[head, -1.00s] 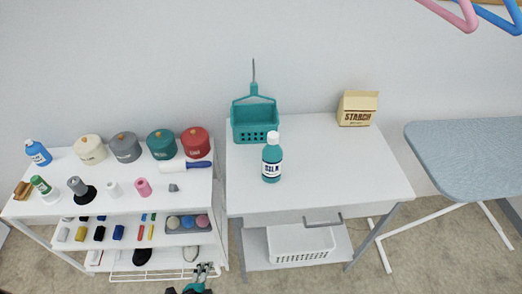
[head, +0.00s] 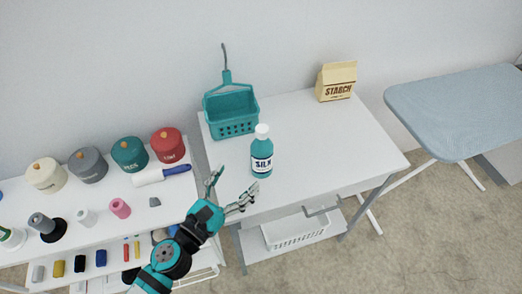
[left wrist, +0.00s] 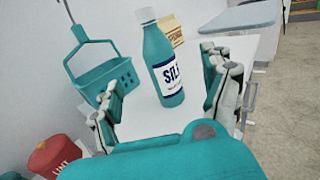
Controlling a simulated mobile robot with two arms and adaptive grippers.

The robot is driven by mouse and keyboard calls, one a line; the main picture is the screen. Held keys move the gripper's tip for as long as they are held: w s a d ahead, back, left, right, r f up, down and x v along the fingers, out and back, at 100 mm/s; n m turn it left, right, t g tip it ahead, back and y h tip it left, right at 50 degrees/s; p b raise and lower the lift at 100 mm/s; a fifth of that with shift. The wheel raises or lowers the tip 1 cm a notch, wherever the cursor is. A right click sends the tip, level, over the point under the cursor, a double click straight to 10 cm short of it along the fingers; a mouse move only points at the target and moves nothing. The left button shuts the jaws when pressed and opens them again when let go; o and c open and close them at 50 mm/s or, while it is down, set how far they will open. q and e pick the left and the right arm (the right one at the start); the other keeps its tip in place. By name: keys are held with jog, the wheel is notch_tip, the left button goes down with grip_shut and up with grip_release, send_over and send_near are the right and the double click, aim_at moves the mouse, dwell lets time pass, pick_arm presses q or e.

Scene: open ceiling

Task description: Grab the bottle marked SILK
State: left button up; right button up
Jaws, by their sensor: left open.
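The teal bottle marked SILK (head: 262,152) has a white cap and a white label and stands upright on the white table (head: 310,150), near its left side. My left gripper (head: 233,189) is open and empty, just to the left of and in front of the bottle in the head view. In the left wrist view the bottle (left wrist: 163,65) shows ahead, between the two spread fingers (left wrist: 165,95) and apart from them. Its lower end shows above the gripper's body. My right gripper is in neither view.
A teal basket (head: 231,112) with a tall handle stands behind the bottle. A starch bag (head: 336,81) is at the table's back. A shelf on the left holds a red canister (head: 167,145), a lint roller (head: 160,174) and spools. An ironing board (head: 460,110) stands right.

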aim_at(256, 154)
pick_arm(q)
jog(key=p+x, duration=0.1)
jog(key=x, duration=0.6)
jog(key=shift+w+p, duration=0.1)
jog(key=shift+p, duration=0.25)
jog(key=p+x, duration=0.1)
jog(key=x, duration=0.4)
jog(key=shift+w+a+f, duration=0.1)
jog(key=shift+a, duration=0.15)
jog(key=shift+w+d+f, duration=0.1)
jog(key=shift+w+d, duration=0.1)
jog(key=shift+c, duration=0.3)
jog(key=shift+a, duration=0.1)
jog(key=shift+c, duration=1.2)
jog(key=c, duration=1.2)
